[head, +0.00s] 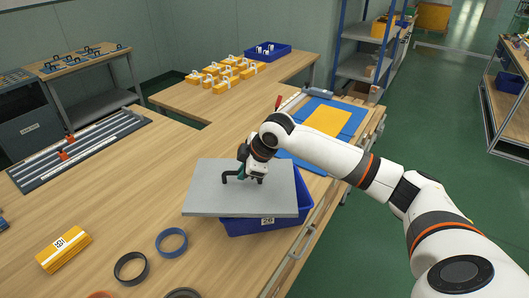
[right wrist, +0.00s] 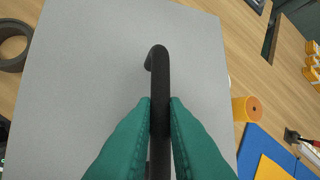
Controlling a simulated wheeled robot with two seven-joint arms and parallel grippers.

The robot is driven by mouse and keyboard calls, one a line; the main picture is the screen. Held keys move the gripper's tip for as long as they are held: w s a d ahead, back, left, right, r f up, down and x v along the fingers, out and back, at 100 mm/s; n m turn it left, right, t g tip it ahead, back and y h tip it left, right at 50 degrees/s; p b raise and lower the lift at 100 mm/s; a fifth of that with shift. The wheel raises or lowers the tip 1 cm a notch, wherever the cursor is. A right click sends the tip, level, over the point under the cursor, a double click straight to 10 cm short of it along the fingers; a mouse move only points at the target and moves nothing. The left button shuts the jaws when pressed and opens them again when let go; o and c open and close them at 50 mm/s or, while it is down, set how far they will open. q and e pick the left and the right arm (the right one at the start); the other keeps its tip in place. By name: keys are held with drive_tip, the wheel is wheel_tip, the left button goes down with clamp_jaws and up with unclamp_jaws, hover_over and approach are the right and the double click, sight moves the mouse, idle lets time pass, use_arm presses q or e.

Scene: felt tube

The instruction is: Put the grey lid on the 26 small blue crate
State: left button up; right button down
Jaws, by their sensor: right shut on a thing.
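The grey lid (head: 235,200) is a flat plate with a black handle (right wrist: 159,75). My right gripper (head: 243,175) is shut on that handle; in the right wrist view its green fingers (right wrist: 160,125) press on both sides of it. The blue crate marked 26 (head: 262,226) stands on the wooden table, below the lid and partly hidden by it. The lid covers much of the crate's opening but lies off to the left, with the crate's right side showing. I cannot tell whether the lid touches the crate's rim. My left gripper is not in view.
A yellow box (head: 64,250) and several dark rings, one of them blue (head: 171,242), lie on the table at the left front. A blue mat with a yellow sheet (head: 327,121) lies behind the crate. Small yellow boxes (head: 213,78) and a blue bin (head: 267,51) stand farther back.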

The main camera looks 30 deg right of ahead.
sight(282, 173)
drive_tip(key=d, duration=0.2)
drive_tip(key=w+d+n, duration=0.1)
drive_tip(key=d, duration=0.2)
drive_tip(key=w+d+n+y+p, duration=0.1)
drive_tip(key=d, duration=0.2)
drive_tip(key=shift+w+f+g, duration=0.1)
drive_tip(key=shift+f+g, duration=0.15)
drive_tip(key=shift+g, duration=0.05)
wheel_tip(282, 173, down, 5)
drive_tip(key=b, duration=0.4)
drive_tip(key=shift+b, duration=0.4)
drive_tip(key=shift+f+b, duration=0.45)
drive_tip(key=shift+f, duration=0.75)
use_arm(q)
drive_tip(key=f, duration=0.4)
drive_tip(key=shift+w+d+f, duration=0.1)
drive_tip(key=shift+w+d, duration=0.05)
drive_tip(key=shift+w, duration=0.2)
use_arm(e)
drive_tip(key=c, duration=1.4)
unclamp_jaws()
